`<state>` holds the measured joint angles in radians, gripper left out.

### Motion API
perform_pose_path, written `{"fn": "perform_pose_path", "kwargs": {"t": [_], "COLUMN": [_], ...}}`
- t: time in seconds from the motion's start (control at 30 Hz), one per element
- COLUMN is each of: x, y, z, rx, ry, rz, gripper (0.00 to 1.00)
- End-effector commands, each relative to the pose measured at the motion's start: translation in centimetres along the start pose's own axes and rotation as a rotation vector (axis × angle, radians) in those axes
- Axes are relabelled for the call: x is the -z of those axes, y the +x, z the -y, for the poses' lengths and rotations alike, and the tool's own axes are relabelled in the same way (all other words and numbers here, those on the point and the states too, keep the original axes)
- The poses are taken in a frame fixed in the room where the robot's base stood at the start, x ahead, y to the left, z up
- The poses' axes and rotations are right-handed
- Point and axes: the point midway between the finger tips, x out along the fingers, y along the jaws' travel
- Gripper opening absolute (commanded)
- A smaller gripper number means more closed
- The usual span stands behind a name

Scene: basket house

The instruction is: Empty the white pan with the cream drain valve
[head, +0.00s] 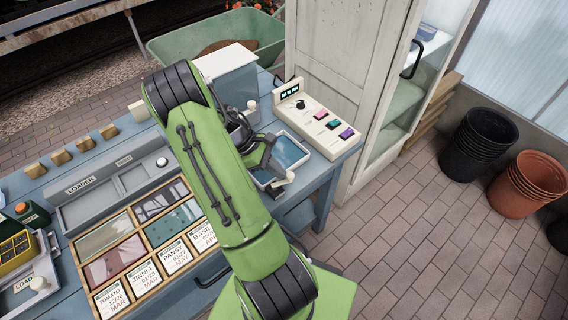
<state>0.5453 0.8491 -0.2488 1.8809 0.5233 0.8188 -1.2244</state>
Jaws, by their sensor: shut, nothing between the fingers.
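The white pan (306,157) sits on the blue bench at its right part, with a dark blue-grey surface inside that looks like water. A cream lever (284,180), which looks like the drain valve, is at its near side; whether the valve is open I cannot tell. My gripper (266,153) is shut and empty, at the pan's left side. My green arm crosses the middle of the view and hides part of the pan's left side. Whether my fingers touch the pan is not clear.
A cream control box (313,118) with coloured buttons stands behind the pan. A grey-blue box (228,77) is at the back. Seed trays with labelled packets (143,283) and a grey loader (110,188) fill the left. Black pots (478,140) and terracotta pots (527,184) stand on the paved floor.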

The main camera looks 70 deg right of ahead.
Motion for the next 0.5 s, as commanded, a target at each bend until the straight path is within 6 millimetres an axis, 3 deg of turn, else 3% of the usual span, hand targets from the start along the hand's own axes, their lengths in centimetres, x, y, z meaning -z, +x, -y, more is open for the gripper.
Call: {"fn": "perform_pose_path", "kwargs": {"t": [0.5], "x": [-0.65], "y": [0.54], "z": [0.29], "rx": [0.283], "ry": [0.337], "rz": [0.001], "gripper": [0.0]}}
